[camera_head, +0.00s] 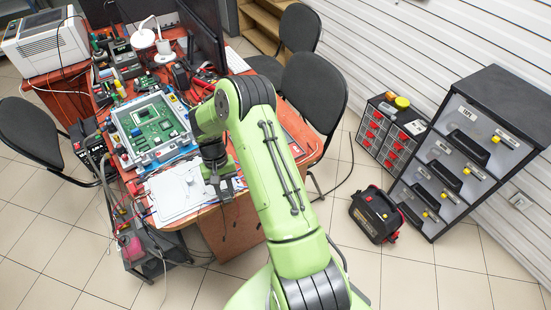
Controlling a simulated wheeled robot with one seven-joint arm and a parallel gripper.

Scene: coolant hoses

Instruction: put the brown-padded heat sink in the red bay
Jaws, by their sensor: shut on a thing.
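My gripper (222,178) is over the near end of the red-brown desk, just right of a white sheet (180,193). It is shut on a small dark grey block (229,190), which may be a heat sink. Its underside is hidden, so I cannot see any pad or its colour. An open grey case (119,133) with a green circuit board (154,124) lies on the desk, to the left of my gripper. I cannot make out a red bay in this view, and my arm covers part of the desk.
A drawer cabinet (462,150), a small red-drawer organiser (388,132) and a black-red case (376,214) stand at right on open tiled floor.

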